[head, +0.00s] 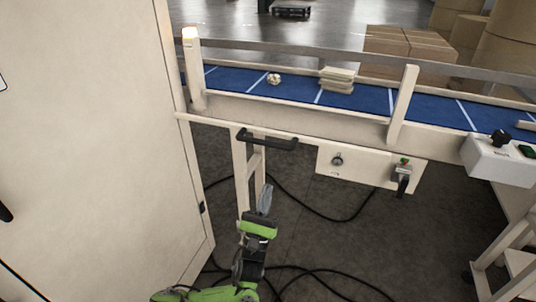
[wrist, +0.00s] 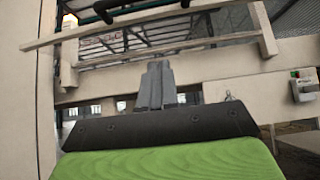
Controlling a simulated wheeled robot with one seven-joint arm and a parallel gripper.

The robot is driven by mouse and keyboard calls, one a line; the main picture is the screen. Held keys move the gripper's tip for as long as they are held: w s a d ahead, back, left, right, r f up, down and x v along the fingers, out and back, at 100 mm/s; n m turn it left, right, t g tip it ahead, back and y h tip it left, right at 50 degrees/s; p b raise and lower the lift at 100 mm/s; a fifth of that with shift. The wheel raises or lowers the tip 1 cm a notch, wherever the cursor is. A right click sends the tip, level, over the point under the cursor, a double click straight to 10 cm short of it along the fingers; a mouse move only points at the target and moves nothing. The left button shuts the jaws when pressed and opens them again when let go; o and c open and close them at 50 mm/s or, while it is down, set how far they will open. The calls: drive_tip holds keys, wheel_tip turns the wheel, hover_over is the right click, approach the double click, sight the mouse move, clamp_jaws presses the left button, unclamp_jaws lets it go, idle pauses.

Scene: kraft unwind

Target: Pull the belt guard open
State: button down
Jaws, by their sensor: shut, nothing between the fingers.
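A black bar handle (head: 267,141) sits on the front of the cream conveyor frame, below the blue belt (head: 300,92). It also shows at the top of the wrist view (wrist: 125,12). The cream panel (head: 290,115) along the belt's near side appears to be the belt guard; I cannot tell its exact edges or how far open it is. My gripper (head: 265,195) is below the handle, apart from it. Its grey fingers (wrist: 155,84) are together with nothing between them, pointing toward the frame.
A large cream cabinet (head: 90,140) stands close on the left. A control plate (head: 368,168) with a knob and a switch hangs right of the handle. Black cables (head: 320,218) lie on the floor. Cartons (head: 405,55) stand behind the belt. A white stepped stand (head: 510,265) is at lower right.

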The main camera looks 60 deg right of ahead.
sight(279, 131)
drive_tip(key=shift+g, duration=0.3)
drive_tip(key=x, duration=0.4)
drive_tip(key=a+r+x, duration=0.1)
drive_tip(key=x, duration=0.3)
drive_tip(key=a+r+x, duration=0.1)
drive_tip(key=x, duration=0.3)
drive_tip(key=shift+s+b, duration=0.3)
drive_tip(key=shift+b, duration=0.1)
